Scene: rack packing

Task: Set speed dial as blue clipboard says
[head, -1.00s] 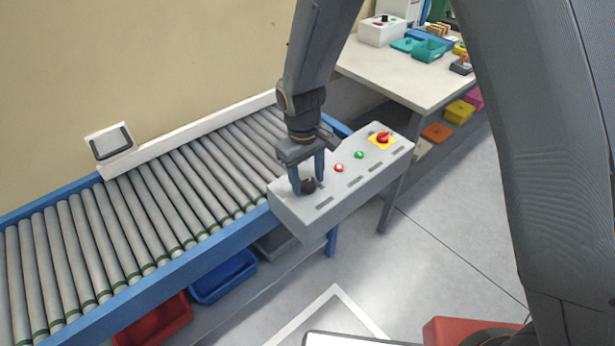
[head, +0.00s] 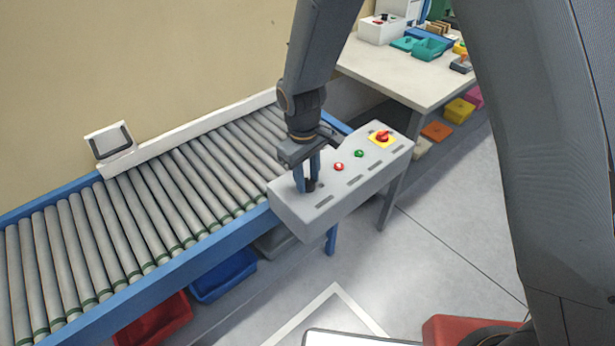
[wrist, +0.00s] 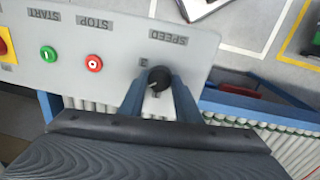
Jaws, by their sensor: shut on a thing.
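The black speed dial (wrist: 158,79) sits on the grey control box (head: 330,205), under the word SPEED, which reads upside down in the wrist view. My gripper (head: 310,186) points down at the box's left end with its fingers shut on the dial; it also shows in the wrist view (wrist: 160,95). A light pointer mark shows on the dial, and a 3 is printed beside it; other numerals are partly hidden by the fingers. I cannot tell the exact setting. No blue clipboard can be made out for certain.
The box also carries a red stop button (head: 338,167), a green start button (head: 359,154) and a red knob on a yellow plate (head: 381,138). The roller conveyor (head: 150,215) runs left. A table (head: 420,80) with teal trays stands behind.

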